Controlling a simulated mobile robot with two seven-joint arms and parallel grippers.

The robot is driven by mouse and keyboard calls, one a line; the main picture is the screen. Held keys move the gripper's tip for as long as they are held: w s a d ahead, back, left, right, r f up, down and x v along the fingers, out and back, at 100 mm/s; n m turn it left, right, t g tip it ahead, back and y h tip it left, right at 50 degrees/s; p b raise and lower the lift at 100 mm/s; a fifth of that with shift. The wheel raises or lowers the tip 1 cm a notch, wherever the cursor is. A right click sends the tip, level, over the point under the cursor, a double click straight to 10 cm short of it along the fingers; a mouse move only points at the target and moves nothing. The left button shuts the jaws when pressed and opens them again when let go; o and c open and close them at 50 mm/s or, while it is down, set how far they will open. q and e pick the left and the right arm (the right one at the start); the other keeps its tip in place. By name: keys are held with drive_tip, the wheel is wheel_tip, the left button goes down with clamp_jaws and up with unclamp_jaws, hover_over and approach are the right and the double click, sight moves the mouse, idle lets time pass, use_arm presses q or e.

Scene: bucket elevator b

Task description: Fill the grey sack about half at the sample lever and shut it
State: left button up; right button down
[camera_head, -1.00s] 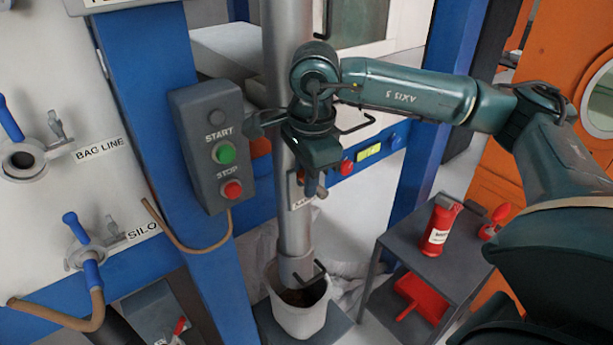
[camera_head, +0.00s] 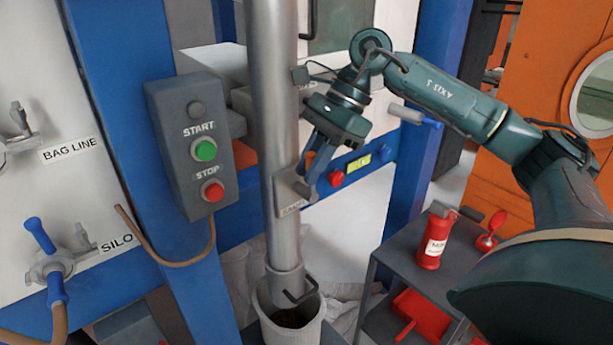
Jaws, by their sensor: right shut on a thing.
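The small sample fitting (camera_head: 288,192) with a label is on the pipe's right side. My right gripper (camera_head: 309,176) is tilted beside the pipe and shut on the sample lever at this fitting; the fingers hide most of the lever. My left gripper is not in view.
A grey box with START (camera_head: 204,150) and STOP (camera_head: 212,191) buttons hangs left of the pipe. Valves for BAG LINE and SILO (camera_head: 50,265) are at the left. A grey cart (camera_head: 385,262) with a red bottle (camera_head: 433,240) and a red scoop stands at the right.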

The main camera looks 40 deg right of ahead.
drive_tip(key=shift+d+r+y, duration=0.1)
drive_tip(key=shift+d+y, duration=0.1)
drive_tip(key=shift+y, duration=0.2)
drive_tip(key=c, duration=1.4)
unclamp_jaws()
drive_tip(key=v, duration=1.3)
drive_tip(key=shift+r, duration=0.1)
